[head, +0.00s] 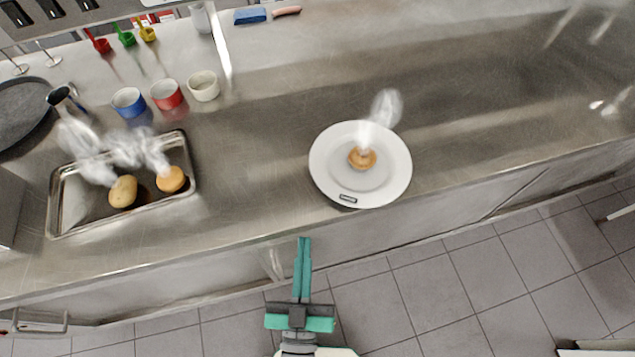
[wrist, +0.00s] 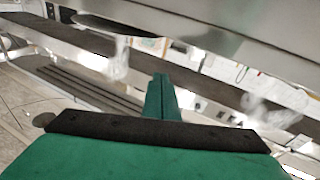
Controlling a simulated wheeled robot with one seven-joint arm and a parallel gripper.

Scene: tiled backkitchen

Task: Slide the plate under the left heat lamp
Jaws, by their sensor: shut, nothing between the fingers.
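The white plate (head: 325,172) lies on the steel counter near its front edge, with a small round brown pastry (head: 362,158) on it and steam rising above. A small dark label shows on its front rim. My gripper (head: 304,240) is shut and empty, at the counter's front edge, to the left of and in front of the plate, apart from it. In the wrist view my gripper (wrist: 161,78) shows its two green fingers together. I cannot make out a heat lamp clearly in either view.
A metal tray (head: 85,226) with a potato (head: 123,191) and a bun (head: 171,179) sits at the left. Blue (head: 128,102), red (head: 167,95) and cream (head: 203,86) bowls stand behind it. The counter right of the plate is clear.

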